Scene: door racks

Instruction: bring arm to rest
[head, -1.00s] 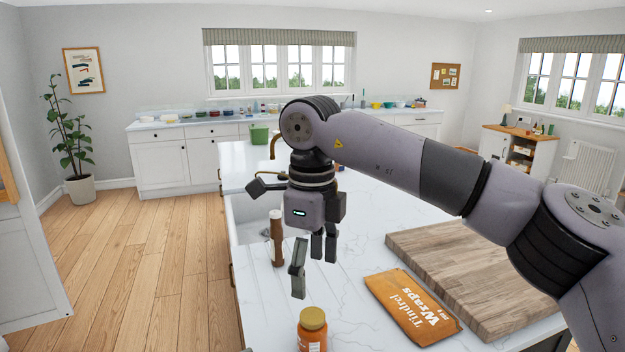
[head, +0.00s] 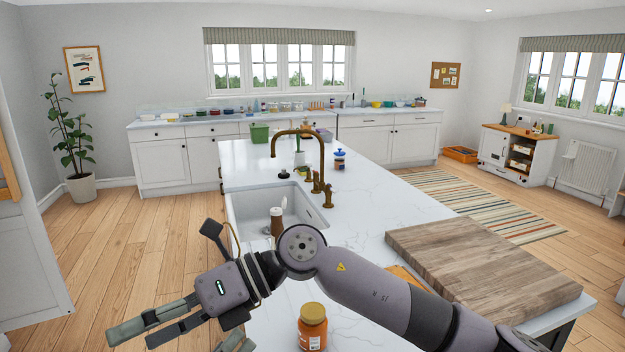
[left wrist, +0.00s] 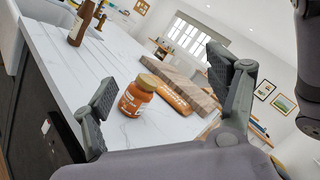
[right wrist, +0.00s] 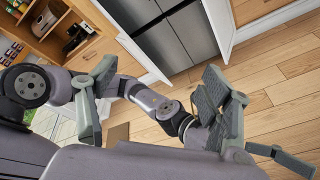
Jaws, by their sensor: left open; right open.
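My right arm comes in from the lower right of the head view and crosses low over the counter's near end. Its gripper (head: 135,335) points left, beyond the counter's left edge over the floor. In the right wrist view this gripper (right wrist: 158,85) is open and empty, with floor and another of my arm links beyond. Of my left gripper, the head view shows at most a fingertip (head: 236,341) at the bottom edge. In the left wrist view my left gripper (left wrist: 165,85) is open and empty, facing the counter, with an orange jar (left wrist: 136,97) beyond, apart from the fingers.
Wooden floor (head: 130,240) is clear at left.

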